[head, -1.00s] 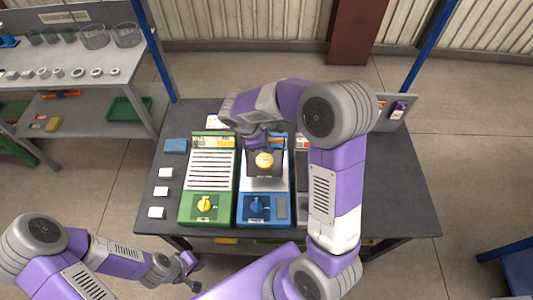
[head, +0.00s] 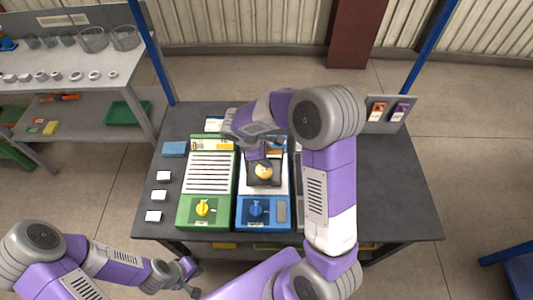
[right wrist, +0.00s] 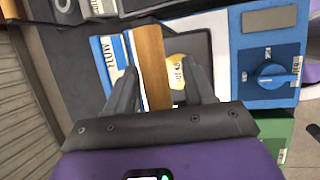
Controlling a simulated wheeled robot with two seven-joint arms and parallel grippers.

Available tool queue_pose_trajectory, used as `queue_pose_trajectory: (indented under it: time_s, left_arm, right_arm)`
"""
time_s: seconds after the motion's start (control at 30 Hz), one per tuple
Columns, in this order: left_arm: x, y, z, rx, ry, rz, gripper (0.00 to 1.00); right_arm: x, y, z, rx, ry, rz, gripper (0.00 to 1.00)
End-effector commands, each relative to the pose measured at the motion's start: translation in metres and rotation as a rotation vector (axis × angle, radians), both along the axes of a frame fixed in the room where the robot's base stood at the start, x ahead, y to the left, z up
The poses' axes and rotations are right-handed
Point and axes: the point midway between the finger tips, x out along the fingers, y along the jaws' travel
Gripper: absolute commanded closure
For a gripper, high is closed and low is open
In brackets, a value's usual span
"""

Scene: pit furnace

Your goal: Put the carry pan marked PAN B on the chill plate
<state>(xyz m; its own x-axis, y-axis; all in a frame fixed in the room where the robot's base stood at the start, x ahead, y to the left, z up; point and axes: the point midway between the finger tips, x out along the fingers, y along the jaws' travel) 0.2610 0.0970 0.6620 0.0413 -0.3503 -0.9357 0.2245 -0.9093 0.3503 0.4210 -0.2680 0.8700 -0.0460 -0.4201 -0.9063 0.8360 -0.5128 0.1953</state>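A dark square carry pan (head: 264,181) with a round yellow piece (head: 264,172) in it is over the white top of the blue unit (head: 266,223). In the right wrist view the dark pan (right wrist: 200,48) has a brown bar handle (right wrist: 150,60). My right gripper (right wrist: 163,75) straddles this handle, its fingers apart with a gap on the right side. In the head view my right gripper (head: 256,150) is above the pan's back part. I cannot read a PAN B mark. My left gripper (head: 193,275) is open and empty below the table's front left.
A green unit (head: 205,221) with a slatted white top and yellow knob stands left of the blue one. White blocks (head: 158,195) and a blue block (head: 174,149) lie at the table's left. A card stand (head: 388,118) is back right. The table's right side (head: 393,200) is clear.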

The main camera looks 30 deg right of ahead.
Motion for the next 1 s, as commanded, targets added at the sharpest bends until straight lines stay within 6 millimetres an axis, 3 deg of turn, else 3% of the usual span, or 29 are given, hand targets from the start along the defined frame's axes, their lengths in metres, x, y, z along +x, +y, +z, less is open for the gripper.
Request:
queue_pose_trajectory:
  time_s: [0.33,0.8,1.0]
  left_arm:
    - [0.000,0.000,0.005,0.000,0.000,0.000,1.00]
    - [0.000,0.000,0.029,0.000,0.000,0.000,1.00]
    - [0.000,0.000,0.032,0.000,0.000,0.000,1.00]
  right_arm:
    - [0.001,0.002,0.009,0.001,-0.003,0.001,0.47]
    - [0.005,0.041,0.094,0.000,-0.003,0.002,0.47]
    - [0.006,0.049,0.110,0.000,-0.002,0.000,0.47]
